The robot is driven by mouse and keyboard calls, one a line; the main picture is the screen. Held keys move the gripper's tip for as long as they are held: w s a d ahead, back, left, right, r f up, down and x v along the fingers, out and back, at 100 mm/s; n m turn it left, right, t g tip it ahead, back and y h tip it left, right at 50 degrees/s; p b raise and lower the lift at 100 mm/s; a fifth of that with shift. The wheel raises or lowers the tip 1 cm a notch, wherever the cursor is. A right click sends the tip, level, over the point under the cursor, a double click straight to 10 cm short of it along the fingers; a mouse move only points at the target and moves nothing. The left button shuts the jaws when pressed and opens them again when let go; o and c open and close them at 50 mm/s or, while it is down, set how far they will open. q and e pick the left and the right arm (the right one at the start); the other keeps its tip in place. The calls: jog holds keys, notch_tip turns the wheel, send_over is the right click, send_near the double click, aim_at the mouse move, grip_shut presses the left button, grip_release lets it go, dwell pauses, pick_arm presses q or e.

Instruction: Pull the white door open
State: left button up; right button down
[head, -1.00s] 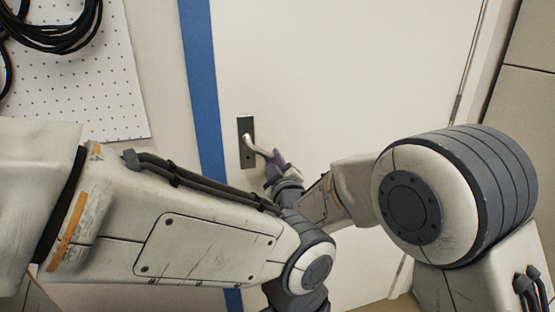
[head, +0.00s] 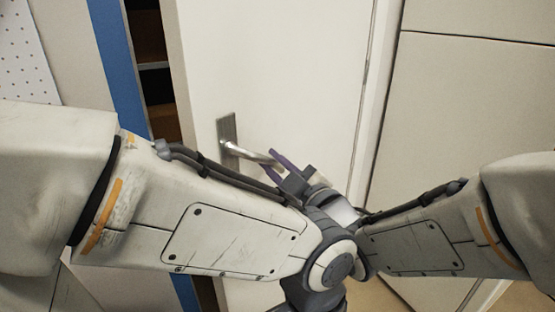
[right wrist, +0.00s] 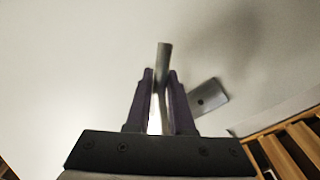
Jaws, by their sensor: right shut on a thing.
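The white door (head: 280,60) stands ajar, with a dark gap along its left edge in the head view. Its metal lever handle (head: 241,153) sticks out from a grey plate (head: 228,127). My right gripper (head: 279,162) has its purple fingers on the outer part of the lever. In the right wrist view the lever (right wrist: 164,58) runs between the two fingers of my right gripper (right wrist: 160,76), which are shut on it; the plate (right wrist: 209,97) is right of them. My left arm crosses the lower left of the head view; its gripper is not visible.
A blue door-frame strip (head: 120,70) stands left of the gap. Shelves (head: 150,45) show through the gap, and wooden slats (right wrist: 292,150) show at lower right in the wrist view. A pale panelled wall (head: 480,100) is on the right.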

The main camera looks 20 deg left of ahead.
jog(key=shift+s+d, duration=0.15)
jog(key=shift+s, duration=0.1)
jog(key=c, duration=0.8)
grip_release()
jog(key=shift+w, duration=0.1)
jog(key=v, duration=0.5)
jog(key=shift+w, duration=0.1)
jog(key=shift+b+v, duration=2.75)
jog(key=shift+b, duration=0.1)
